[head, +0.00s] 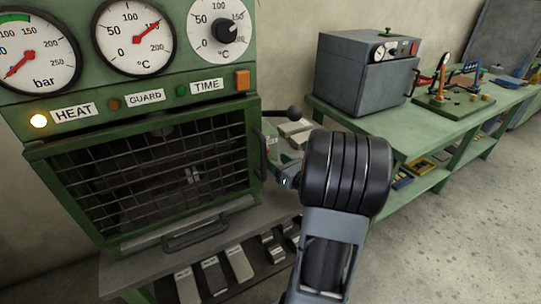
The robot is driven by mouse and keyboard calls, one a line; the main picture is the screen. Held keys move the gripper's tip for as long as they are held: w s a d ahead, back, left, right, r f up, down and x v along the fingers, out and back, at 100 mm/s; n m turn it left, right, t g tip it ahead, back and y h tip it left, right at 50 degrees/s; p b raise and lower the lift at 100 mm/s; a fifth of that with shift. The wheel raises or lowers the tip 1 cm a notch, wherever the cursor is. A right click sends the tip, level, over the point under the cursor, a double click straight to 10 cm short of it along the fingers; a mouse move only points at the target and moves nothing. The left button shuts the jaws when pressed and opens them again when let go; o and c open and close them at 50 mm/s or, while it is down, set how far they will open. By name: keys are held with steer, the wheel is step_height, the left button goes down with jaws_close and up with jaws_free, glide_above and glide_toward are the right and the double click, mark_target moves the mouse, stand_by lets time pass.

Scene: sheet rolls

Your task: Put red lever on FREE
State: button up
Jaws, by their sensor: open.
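I cannot pick out the red lever for certain. No FREE marking can be read. A black-knobbed lever (294,112) sticks out to the right of the press. My gripper (287,182) is beside the press's right edge, mostly hidden behind my dark wrist. It is open, and I see nothing held in it.
The green press (150,115) has gauges, a lit HEAT lamp (39,121), GUARD and TIME labels, and a mesh guard (150,180). A grey box machine (362,75) stands on the green bench (445,125). Several pale blocks lie below the press. The floor at right is clear.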

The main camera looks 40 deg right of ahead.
steer(key=shift+w+a, duration=0.1)
steer(key=shift+w, duration=2.45)
steer(key=shift+c, duration=0.4)
